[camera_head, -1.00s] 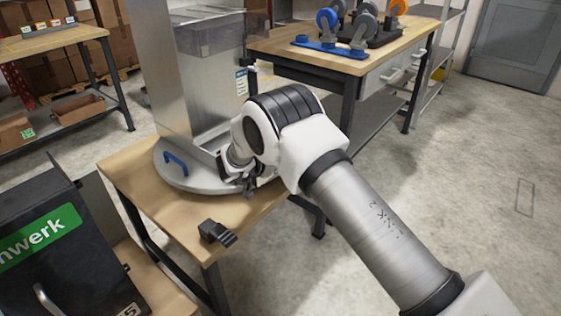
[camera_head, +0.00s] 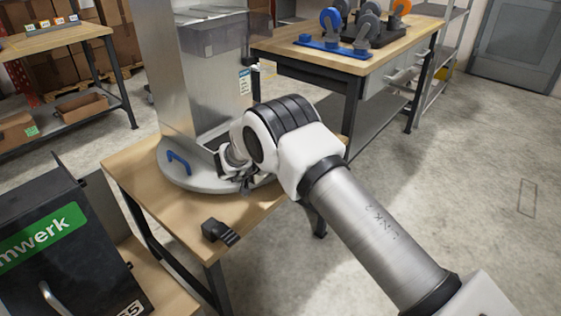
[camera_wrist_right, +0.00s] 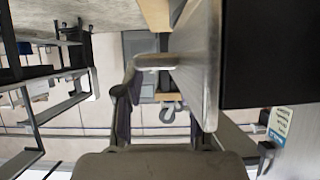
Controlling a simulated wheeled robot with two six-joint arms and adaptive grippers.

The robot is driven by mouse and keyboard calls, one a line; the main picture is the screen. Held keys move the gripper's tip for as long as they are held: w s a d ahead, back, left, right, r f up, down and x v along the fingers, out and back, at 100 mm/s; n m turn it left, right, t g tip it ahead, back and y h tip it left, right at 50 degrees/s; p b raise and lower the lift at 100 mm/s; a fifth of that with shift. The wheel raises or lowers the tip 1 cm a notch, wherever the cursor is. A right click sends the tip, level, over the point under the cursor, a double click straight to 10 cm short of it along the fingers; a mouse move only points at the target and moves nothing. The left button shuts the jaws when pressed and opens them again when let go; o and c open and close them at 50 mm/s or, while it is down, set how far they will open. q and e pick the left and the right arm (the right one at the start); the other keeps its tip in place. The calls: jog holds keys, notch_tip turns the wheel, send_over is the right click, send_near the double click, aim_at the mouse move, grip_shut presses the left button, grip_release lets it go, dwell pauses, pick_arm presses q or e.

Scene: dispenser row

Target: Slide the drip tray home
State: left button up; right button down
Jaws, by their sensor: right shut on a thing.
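The metal dispenser (camera_head: 190,105) stands on a round grey base (camera_head: 172,182) with a blue handle (camera_head: 179,161), on a wooden table. My right gripper (camera_head: 240,180) is low at the dispenser's right front, just above the base. It is shut on a metal part that I take for the drip tray. Its fingers also show in the right wrist view (camera_wrist_right: 160,115), next to a pale metal lip (camera_wrist_right: 156,61) and a brushed metal wall. My wrist hides most of the tray in the head view, so I cannot tell how far in it sits. My left gripper is not in view.
A small black block (camera_head: 218,231) lies at the table's front edge. A black case with a green label (camera_head: 40,238) stands at the lower left. Open floor lies to the right.

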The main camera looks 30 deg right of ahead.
jog(key=shift+w+a, duration=0.3)
jog(key=shift+w, duration=0.25)
jog(key=shift+w+a, duration=0.25)
jog(key=shift+w, duration=0.25)
jog(key=shift+w+a+b, duration=0.35)
jog(key=shift+w+b, duration=0.1)
jog(key=shift+w, duration=0.2)
jog(key=c, duration=0.6)
grip_release()
jog(key=shift+s, duration=0.1)
jog(key=v, duration=1.2)
